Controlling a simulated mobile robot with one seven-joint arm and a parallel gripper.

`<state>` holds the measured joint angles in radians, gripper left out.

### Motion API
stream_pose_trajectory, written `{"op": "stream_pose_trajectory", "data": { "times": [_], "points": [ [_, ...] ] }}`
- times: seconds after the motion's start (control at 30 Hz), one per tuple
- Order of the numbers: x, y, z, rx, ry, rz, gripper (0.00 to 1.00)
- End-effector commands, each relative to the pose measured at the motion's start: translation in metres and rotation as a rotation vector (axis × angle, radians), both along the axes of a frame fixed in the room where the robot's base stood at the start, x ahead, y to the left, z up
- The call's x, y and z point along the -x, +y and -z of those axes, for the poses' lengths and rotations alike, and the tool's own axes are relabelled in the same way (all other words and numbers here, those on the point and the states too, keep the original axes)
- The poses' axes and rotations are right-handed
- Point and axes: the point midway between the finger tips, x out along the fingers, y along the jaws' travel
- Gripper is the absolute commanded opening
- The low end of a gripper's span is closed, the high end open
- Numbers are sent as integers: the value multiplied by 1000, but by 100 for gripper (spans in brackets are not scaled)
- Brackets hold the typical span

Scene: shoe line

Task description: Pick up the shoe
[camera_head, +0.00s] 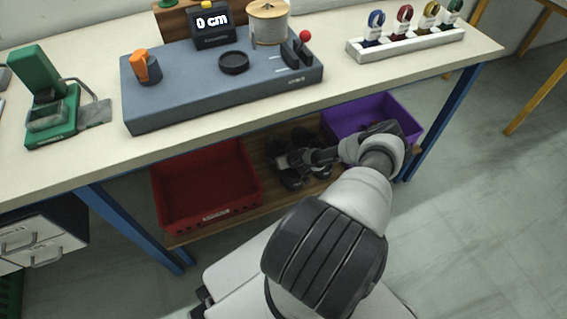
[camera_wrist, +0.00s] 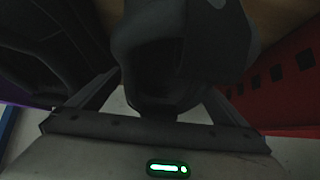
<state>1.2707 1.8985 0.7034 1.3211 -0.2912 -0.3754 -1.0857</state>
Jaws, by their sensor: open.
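A dark grey shoe (camera_wrist: 165,55) fills the middle of the wrist view, with its dark opening facing the camera. My gripper (camera_wrist: 160,88) is open, with one finger on each side of the near part of the shoe. I cannot tell whether the fingers touch it. In the head view my gripper (camera_head: 292,158) reaches in under the table, over the lower shelf between two bins. Dark shoe shapes (camera_head: 290,181) show around it there, partly hidden by my gripper and hard to tell apart from it.
A red bin (camera_head: 209,216) stands left of my gripper on the wooden lower shelf (camera_head: 262,160). A purple bin (camera_head: 345,111) with dark contents stands to the right. The tabletop (camera_head: 330,82) above and the blue table leg (camera_head: 433,125) bound the space.

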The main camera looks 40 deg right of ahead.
Motion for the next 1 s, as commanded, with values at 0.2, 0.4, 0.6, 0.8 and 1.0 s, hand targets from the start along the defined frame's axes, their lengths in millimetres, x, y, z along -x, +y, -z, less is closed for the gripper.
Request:
{"op": "stream_pose_trajectory", "data": {
  "times": [0.2, 0.4, 0.6, 0.8, 1.0],
  "points": [
    [0, 0, -1, 0, 0, 0, 83],
    [0, 0, -1, 0, 0, 0, 49],
    [0, 0, -1, 1, -1, 1, 40],
    [-1, 0, -15, 2, -3, -1, 40],
    [-2, -1, -56, 4, -3, -4, 40]
  ]
}}
